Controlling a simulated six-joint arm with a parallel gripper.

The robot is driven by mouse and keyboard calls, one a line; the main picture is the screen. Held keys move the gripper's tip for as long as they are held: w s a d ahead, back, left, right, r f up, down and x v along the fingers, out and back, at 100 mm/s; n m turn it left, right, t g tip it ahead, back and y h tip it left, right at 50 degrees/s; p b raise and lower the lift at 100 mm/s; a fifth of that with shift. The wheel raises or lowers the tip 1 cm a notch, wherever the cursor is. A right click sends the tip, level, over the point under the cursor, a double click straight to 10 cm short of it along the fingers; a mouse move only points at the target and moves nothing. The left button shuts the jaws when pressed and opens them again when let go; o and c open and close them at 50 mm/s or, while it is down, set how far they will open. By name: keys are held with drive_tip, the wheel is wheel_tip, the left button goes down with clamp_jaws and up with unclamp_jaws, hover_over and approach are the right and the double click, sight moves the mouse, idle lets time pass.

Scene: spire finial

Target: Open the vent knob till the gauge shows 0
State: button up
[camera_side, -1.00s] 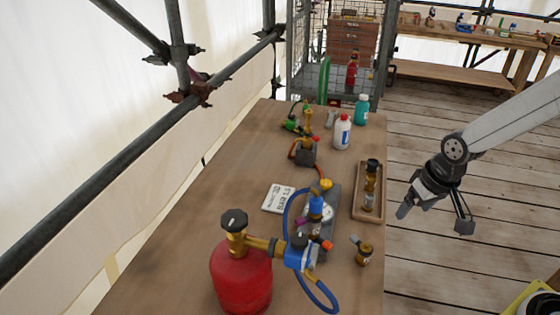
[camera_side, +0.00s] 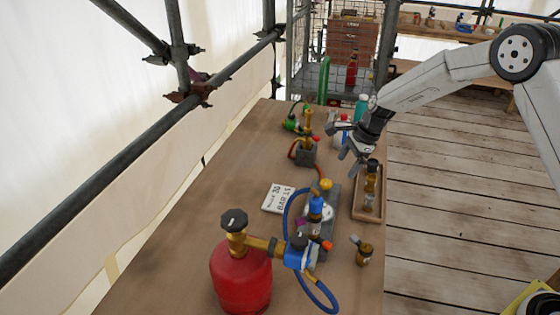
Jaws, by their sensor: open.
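A grey block (camera_side: 334,196) on the bench carries a blue-and-brass fitting (camera_side: 316,206) with coloured knobs. A round pale dial, which seems to be the gauge (camera_side: 327,212), sits on the block; its reading is too small to tell. A yellow knob (camera_side: 326,184) is at the block's far end, and a purple knob (camera_side: 299,224) and an orange-red knob (camera_side: 327,246) are nearer. I cannot tell which is the vent knob. My gripper (camera_side: 353,158) is open and empty, above the bench beyond the block, near the top of the tray's brass piece and apart from the knobs.
A red cylinder (camera_side: 241,278) with a blue hose (camera_side: 318,291) stands at the front. A wooden tray (camera_side: 367,213) holds a brass piece (camera_side: 370,187).

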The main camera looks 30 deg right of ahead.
sight(327, 182)
drive_tip(key=w+m, duration=0.1)
drive_tip(key=w+f+m, duration=0.1)
drive_tip(key=w+m, duration=0.1)
drive_tip(key=shift+w+d+f+y, duration=0.15)
drive_tip(key=shift+d+f+y, duration=0.1)
drive_tip(key=shift+f+y, duration=0.15)
drive_tip(key=shift+x, duration=3.9)
clamp_jaws()
